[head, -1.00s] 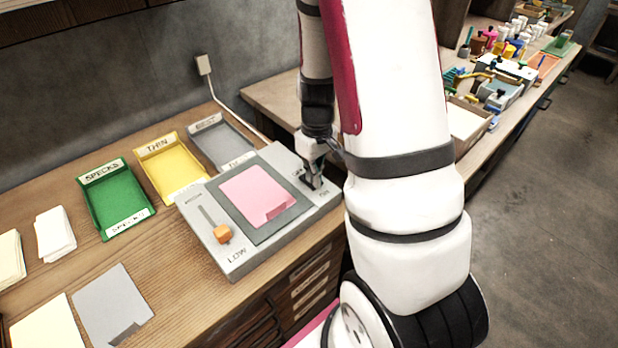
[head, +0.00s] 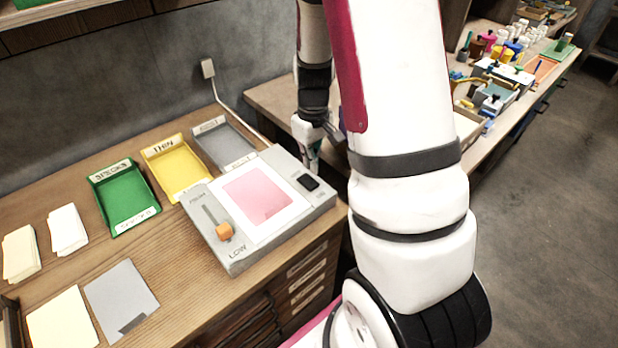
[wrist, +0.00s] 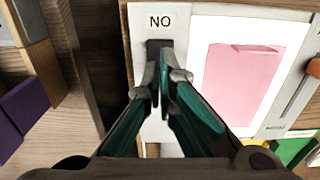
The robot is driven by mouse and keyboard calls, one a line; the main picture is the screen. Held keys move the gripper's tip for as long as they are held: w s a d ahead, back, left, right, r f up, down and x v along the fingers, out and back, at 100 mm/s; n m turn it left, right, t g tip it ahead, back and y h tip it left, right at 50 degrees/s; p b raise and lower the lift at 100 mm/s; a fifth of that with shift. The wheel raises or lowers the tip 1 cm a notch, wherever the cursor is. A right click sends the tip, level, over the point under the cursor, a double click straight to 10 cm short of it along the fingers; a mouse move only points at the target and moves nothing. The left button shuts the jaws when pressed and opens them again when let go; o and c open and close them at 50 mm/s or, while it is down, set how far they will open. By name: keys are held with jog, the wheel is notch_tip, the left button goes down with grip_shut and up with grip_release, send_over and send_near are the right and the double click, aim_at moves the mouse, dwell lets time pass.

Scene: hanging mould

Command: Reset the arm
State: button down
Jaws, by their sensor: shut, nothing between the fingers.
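My gripper (head: 312,158) is shut and empty, raised behind the right end of a grey light box. An orange slider knob (head: 224,231) sits near the "LOW" label. The pink sheet also shows in the wrist view (wrist: 240,85).
Green (head: 128,215), yellow (head: 182,172) and grey (head: 222,148) trays stand left of and behind the box. Pale card stacks (head: 67,230) and a grey sheet (head: 120,298) lie on the bench. A second bench at right holds jars and tools.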

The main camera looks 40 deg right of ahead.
jog(key=shift+r, duration=0.65)
jog(key=s+a+r+t, duration=0.25)
jog(key=a+r, duration=0.75)
jog(key=r, duration=0.5)
jog(key=s+a+r+t, duration=0.1)
jog(key=s+a+r, duration=0.3)
jog(key=s, duration=0.3)
jog(key=s+a+r+t, duration=0.1)
jog(key=s+a+r, duration=0.3)
jog(key=s, duration=0.3)
jog(key=shift+s+r, duration=0.2)
jog(key=shift+r, duration=0.4)
jog(key=shift+w+d+m+t, duration=0.1)
jog(key=shift+w+m+t, duration=0.05)
jog(key=shift+m+t, duration=0.15)
